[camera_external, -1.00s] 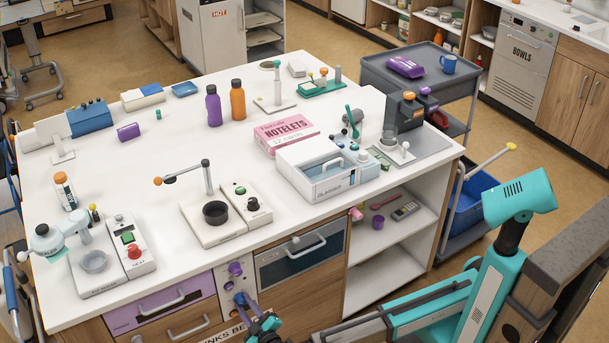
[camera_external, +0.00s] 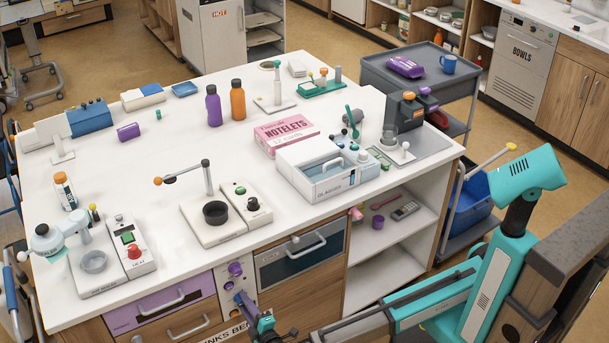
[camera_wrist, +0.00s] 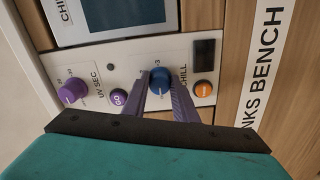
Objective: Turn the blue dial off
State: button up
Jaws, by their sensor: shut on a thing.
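The blue dial (camera_wrist: 159,79) is on a pale control panel (camera_wrist: 128,57) on the bench front, by the word CHILL. In the wrist view my gripper (camera_wrist: 160,86) has one finger on each side of the dial and is shut on it. The fingers cover parts of the dial's sides. In the external view my gripper (camera_external: 244,303) is at the lower part of the panel, and the dial is hard to make out behind the fingers.
On the same panel are a purple dial (camera_wrist: 72,90) by UV SEC, a purple GO button (camera_wrist: 118,98), an orange button (camera_wrist: 203,89) and a dark display (camera_wrist: 204,53). A drawer handle (camera_external: 306,246) juts out beside the panel.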

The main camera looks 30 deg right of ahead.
jog(key=o, duration=1)
jog(key=shift+o, duration=0.2)
jog(key=shift+s, duration=0.15)
jog(key=s+p, duration=0.2)
jog(key=s, duration=1.1)
jog(key=shift+s, duration=0.3)
